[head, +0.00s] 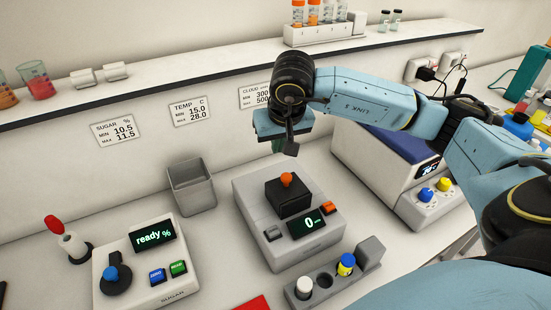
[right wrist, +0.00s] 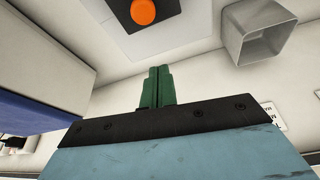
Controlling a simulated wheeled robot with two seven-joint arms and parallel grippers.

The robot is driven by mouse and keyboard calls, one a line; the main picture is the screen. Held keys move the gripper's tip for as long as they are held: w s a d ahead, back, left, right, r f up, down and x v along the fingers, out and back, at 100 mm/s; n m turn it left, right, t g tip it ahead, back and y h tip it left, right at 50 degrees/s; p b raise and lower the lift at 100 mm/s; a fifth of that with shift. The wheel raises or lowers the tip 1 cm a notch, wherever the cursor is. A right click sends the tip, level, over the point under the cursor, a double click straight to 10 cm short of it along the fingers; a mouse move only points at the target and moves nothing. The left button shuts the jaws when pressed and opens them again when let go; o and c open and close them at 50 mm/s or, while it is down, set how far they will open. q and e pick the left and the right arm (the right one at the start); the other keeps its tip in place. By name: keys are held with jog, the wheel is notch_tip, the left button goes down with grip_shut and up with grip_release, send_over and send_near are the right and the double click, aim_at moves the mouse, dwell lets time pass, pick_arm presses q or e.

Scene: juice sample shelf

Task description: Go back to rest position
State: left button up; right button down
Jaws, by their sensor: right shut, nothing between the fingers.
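My right arm comes in from the right in the head view, and its gripper (head: 277,146) hangs in front of the wall, behind the device with the orange knob (head: 287,180). The orange knob also shows in that view (right wrist: 143,11), apart from the fingers. My left gripper is not in view.
A grey open bin (head: 192,186) stands left of the device. A "ready %" meter (head: 135,265) is at front left. A holder (head: 325,284) with capped vials is at front right. A blue-topped machine (head: 390,165) stands under my right arm. A shelf (head: 190,73) runs along the wall.

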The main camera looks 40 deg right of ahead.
jog(key=d+v, duration=0.1)
jog(key=v, duration=0.6)
jog(key=shift+s+a+r, duration=0.25)
jog(key=shift+s+a, duration=0.15)
jog(key=shift+a, duration=0.05)
